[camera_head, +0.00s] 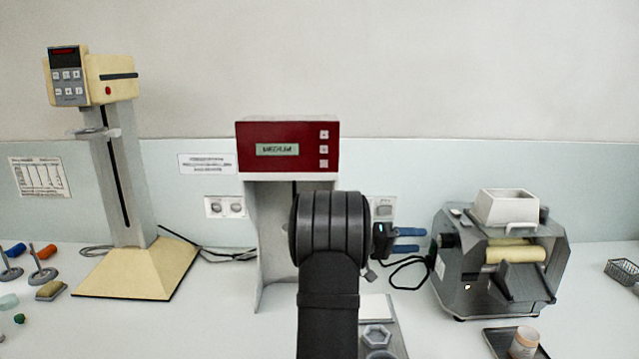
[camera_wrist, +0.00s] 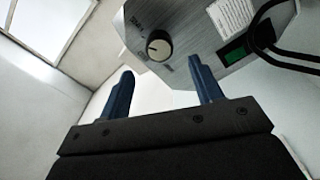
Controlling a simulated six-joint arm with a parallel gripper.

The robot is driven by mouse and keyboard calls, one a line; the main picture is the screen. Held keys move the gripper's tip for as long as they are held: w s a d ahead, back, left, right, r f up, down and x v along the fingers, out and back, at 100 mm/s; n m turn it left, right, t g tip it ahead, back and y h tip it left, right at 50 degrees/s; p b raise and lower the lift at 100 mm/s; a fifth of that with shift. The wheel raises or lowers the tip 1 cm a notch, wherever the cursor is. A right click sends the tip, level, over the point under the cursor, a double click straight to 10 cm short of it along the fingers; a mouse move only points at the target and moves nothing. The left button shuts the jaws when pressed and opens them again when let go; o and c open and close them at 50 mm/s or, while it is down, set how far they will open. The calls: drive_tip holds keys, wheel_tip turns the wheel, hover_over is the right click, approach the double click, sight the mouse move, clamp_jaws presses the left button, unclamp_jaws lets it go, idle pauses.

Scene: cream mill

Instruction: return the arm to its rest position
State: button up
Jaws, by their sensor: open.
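My gripper (camera_head: 422,240) points to the right in the head view, its two blue fingers apart with nothing between them. My dark arm link stands in front of the middle of the bench and hides part of it. In the wrist view my gripper (camera_wrist: 160,68) also shows both blue fingers spread and empty.
A red-topped machine (camera_head: 289,133) stands behind my arm. A cream stand device (camera_head: 113,80) is at the left. A jar (camera_head: 524,342) on a dark tray sits before the mill. A wire basket (camera_head: 622,271) is far right. A black cable (camera_head: 408,262) lies below my gripper.

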sight(439, 242)
drive_tip(key=d, duration=0.7)
drive_tip(key=shift+d, duration=0.2)
drive_tip(key=shift+a+n, duration=0.15)
drive_tip(key=shift+n, duration=0.35)
drive_tip(key=n, duration=0.4)
drive_tip(key=shift+n, duration=0.3)
drive_tip(key=n, duration=0.6)
drive_tip(key=shift+f, duration=0.1)
drive_tip(key=n, duration=1.2)
drive_tip(key=shift+s, duration=0.1)
